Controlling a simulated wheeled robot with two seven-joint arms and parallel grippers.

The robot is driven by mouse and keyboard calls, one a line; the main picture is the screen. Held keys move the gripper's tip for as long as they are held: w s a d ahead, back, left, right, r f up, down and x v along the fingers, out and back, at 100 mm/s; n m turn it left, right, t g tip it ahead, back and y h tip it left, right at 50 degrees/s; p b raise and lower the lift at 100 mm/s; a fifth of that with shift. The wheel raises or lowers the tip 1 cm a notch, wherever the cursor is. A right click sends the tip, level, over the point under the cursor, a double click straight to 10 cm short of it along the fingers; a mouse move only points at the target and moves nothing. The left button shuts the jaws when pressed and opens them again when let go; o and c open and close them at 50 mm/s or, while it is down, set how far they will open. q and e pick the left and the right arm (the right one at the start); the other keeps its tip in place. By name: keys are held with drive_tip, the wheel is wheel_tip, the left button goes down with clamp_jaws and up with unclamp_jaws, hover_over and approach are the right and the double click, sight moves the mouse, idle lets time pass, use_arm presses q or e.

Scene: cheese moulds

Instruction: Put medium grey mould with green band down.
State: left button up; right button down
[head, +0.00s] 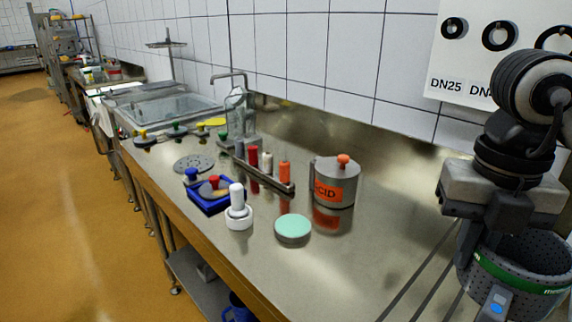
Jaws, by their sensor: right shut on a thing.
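The grey perforated mould with a green band (520,272) is at the lower right of the head view, partly cut off by the picture edge. My right gripper (478,218) is above it and shut on its rim. The mould looks roughly upright, over the right end of the steel counter (350,255). I cannot tell whether its base touches the counter, as the bottom is out of view. A small blue and grey part (494,302) shows in front of the mould. My left gripper is not in view.
On the counter stand a steel pot with an orange label (335,190), a mint-topped round tin (293,228), a white stamp-like tool (238,212), a blue tray (204,204) and a rack of coloured handles (265,172). The counter's middle right is clear. A tiled wall (300,50) runs behind.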

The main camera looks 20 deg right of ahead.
drive_tip(key=shift+w+r, duration=0.1)
drive_tip(key=shift+w, duration=0.15)
drive_tip(key=w+f, duration=0.3)
drive_tip(key=w, duration=0.1)
drive_tip(key=w+f, duration=0.3)
drive_tip(key=w, duration=0.1)
drive_tip(key=w+f, duration=0.4)
drive_tip(key=w, duration=0.1)
drive_tip(key=shift+d, duration=0.35)
drive_tip(key=shift+w+f, duration=0.1)
drive_tip(key=shift+f, duration=1.4)
